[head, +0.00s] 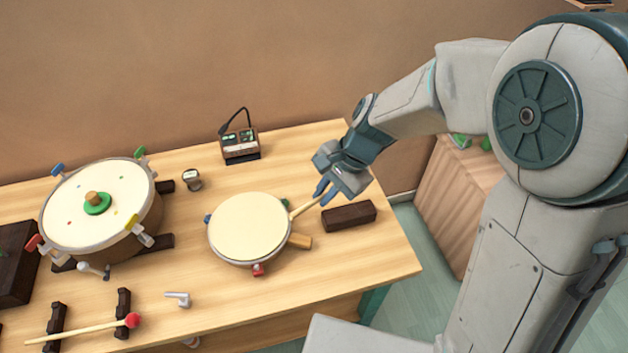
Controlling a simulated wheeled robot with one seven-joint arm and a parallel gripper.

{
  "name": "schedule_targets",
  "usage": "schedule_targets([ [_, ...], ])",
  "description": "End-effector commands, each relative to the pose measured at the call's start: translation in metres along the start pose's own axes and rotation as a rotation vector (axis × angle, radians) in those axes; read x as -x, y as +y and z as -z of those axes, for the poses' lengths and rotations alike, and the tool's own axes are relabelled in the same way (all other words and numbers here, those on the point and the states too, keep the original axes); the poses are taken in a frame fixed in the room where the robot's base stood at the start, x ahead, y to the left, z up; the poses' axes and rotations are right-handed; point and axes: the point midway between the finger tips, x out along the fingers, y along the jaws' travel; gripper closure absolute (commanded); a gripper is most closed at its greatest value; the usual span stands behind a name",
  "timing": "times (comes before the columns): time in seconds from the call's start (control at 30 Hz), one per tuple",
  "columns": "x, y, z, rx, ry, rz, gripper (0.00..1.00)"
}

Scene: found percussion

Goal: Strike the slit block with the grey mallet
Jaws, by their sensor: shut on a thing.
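My gripper (324,194) is shut on a pale wooden stick (304,208), above the right part of the table. The stick slants down and left, and its far end shows at the right rim of the small drum. No grey mallet head shows clearly on it. A dark brown oblong block (348,216) lies just below and right of my gripper, apart from it. A larger dark box (14,270) is cut off at the left edge. I cannot make out a slit in either, so which is the slit block is unclear.
The small cream drum (248,230) lies mid-table. A large drum (98,206) stands left. A red-headed mallet (130,320) rests on dark supports in front. A small device (240,145) stands at the back. The table (370,268) is bare at its front right.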

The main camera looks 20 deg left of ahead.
Motion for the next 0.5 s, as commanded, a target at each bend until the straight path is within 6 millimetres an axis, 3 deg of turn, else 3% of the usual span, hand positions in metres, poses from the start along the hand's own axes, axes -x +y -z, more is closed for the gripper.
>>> schedule_targets([
  [0.03,0.005,-0.005,-0.014,-0.012,-0.007,0.008,1.00],
  [0.13,0.006,-0.008,-0.027,-0.038,-0.017,0.019,1.00],
  [0.5,0.005,-0.009,-0.032,-0.049,-0.020,0.025,1.00],
])
